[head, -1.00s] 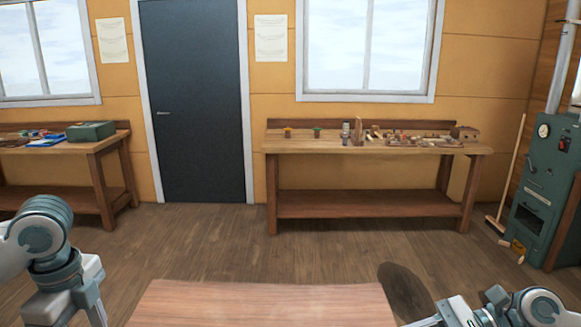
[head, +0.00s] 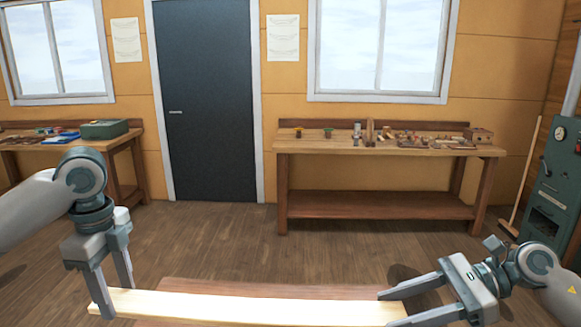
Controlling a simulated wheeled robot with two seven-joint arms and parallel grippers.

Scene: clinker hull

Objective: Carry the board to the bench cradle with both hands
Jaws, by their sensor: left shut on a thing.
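The board (head: 250,308) is a long, pale wooden plank lying crosswise at the bottom of the head view. My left gripper (head: 117,298) is shut on its left end, with a finger on either side. My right gripper (head: 386,309) has its fingers on both edges of the right end and looks shut on it. The board looks about level, above a brown wooden top. The workbench (head: 375,212) stands against the far wall, beyond the grippers. I cannot make out which of the small things on it is the cradle.
The brown wooden top (head: 250,287) is just in front of me, partly hidden by the board. Open floor (head: 225,235) lies between it and the bench. A second bench (head: 120,150) is at left, a dark door (head: 207,110) between, and a green stove (head: 553,180) with a broom at right.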

